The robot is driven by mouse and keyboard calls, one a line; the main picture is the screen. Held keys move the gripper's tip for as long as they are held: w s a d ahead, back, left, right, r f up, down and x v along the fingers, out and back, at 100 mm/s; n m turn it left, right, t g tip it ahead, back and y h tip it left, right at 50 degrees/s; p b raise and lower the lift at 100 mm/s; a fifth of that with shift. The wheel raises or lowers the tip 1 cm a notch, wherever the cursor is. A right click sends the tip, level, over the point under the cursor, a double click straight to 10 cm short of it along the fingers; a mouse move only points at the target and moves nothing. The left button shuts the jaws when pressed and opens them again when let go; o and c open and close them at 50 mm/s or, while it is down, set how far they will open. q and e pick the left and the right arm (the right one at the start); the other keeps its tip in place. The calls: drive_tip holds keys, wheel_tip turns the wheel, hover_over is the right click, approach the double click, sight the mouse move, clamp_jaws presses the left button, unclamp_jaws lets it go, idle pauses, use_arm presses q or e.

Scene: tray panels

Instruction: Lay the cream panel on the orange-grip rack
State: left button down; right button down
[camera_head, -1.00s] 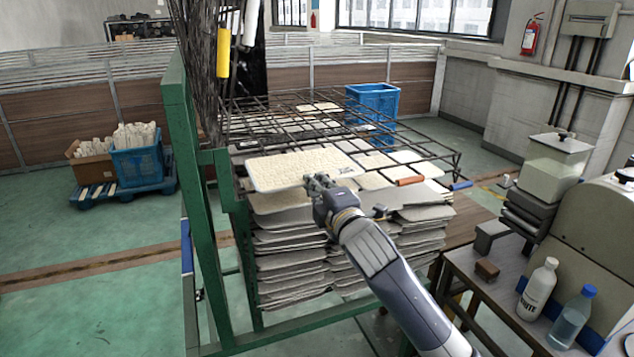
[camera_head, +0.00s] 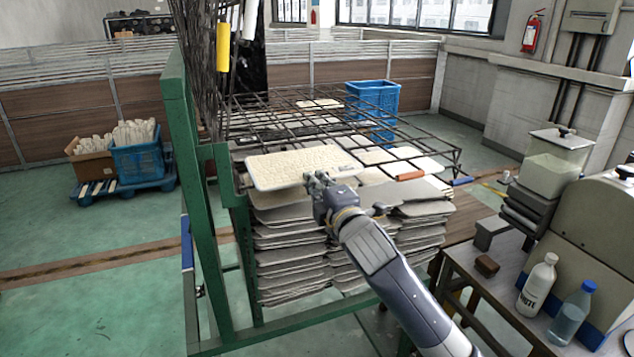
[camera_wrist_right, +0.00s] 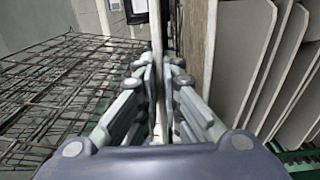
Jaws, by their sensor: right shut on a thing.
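The cream panel (camera_head: 300,166) is held flat at its front edge by my right gripper (camera_head: 318,183). It lies over the left front part of the wire rack. I cannot tell if it touches the rack. The wrist view shows the panel (camera_wrist_right: 158,60) edge-on between the two fingers (camera_wrist_right: 160,110). The rack with the orange grip (camera_head: 411,176) spreads to the right and behind the panel, over stacked boards. The orange grip is at the rack's front edge, right of my gripper. My left gripper is out of view.
Stacked panels (camera_head: 290,255) fill the green frame (camera_head: 205,240) below. Upright wire racks with a yellow grip (camera_head: 223,47) stand at the left. A blue grip (camera_head: 461,181) shows at the right. A side table holds two bottles (camera_head: 538,285). A blue crate (camera_head: 374,98) is behind.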

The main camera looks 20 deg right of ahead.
drive_tip(key=c, duration=1.7)
unclamp_jaws()
drive_tip(key=shift+f, duration=0.4)
drive_tip(key=shift+s, duration=0.1)
drive_tip(key=shift+s+d+p, duration=0.15)
drive_tip(key=shift+s+p, duration=0.85)
drive_tip(key=shift+s, duration=2.45)
